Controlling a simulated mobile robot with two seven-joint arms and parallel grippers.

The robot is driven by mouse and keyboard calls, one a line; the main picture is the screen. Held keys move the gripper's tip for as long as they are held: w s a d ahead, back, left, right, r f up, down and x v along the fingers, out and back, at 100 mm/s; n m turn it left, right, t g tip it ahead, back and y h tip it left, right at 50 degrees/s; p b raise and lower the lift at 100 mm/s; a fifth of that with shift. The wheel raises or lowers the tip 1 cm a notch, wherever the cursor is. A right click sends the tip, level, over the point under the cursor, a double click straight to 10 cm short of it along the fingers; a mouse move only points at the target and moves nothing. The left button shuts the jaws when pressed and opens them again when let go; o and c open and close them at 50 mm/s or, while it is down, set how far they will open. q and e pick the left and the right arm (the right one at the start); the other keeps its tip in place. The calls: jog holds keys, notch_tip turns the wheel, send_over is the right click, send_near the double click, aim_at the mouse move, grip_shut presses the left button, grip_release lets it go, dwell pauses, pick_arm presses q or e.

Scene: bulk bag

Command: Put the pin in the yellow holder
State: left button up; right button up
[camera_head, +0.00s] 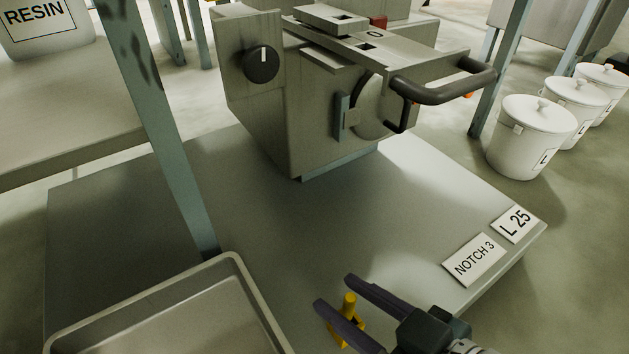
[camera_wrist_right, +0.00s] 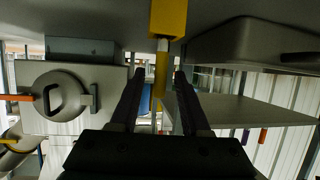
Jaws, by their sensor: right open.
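The yellow holder (camera_head: 336,331) sits on the grey bench top near the front edge, partly hidden by my right gripper (camera_head: 334,291). The pin (camera_head: 349,303) stands upright at the holder, with its yellow grip between the spread fingers. In the right wrist view, which is upside down, the holder is a yellow block (camera_wrist_right: 168,17). The pin's silver shaft (camera_wrist_right: 162,45) meets it and the yellow grip (camera_wrist_right: 160,75) lies beyond. The right gripper is open, with gaps visible on both sides of the pin. My left gripper is not in view.
A grey tray (camera_head: 150,300) lies left of the gripper. A grey machine (camera_head: 300,110) with a black knob (camera_head: 262,64) and dark handle (camera_head: 440,88) stands behind. Labels "NOTCH 3" (camera_head: 474,260) and "L 25" (camera_head: 515,222) lie at right. The bench middle is clear.

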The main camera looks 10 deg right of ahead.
jog(key=shift+r, duration=0.15)
jog(key=p+v, duration=0.7)
jog(key=v, duration=0.5)
jog(key=w+a+r+m+g+h, duration=0.1)
jog(key=w+r+g+h, duration=0.2)
jog(key=w+r+g, duration=0.1)
jog(key=s+d+r+m+g+h, duration=0.2)
jog(key=s+d+r+g+h, duration=0.1)
jog(key=s+d+r+g, duration=0.1)
notch_tip(320, 180, up, 2)
jog(key=shift+s+d+r+g, duration=0.3)
jog(key=shift+s+d, duration=0.3)
jog(key=shift+s, duration=0.6)
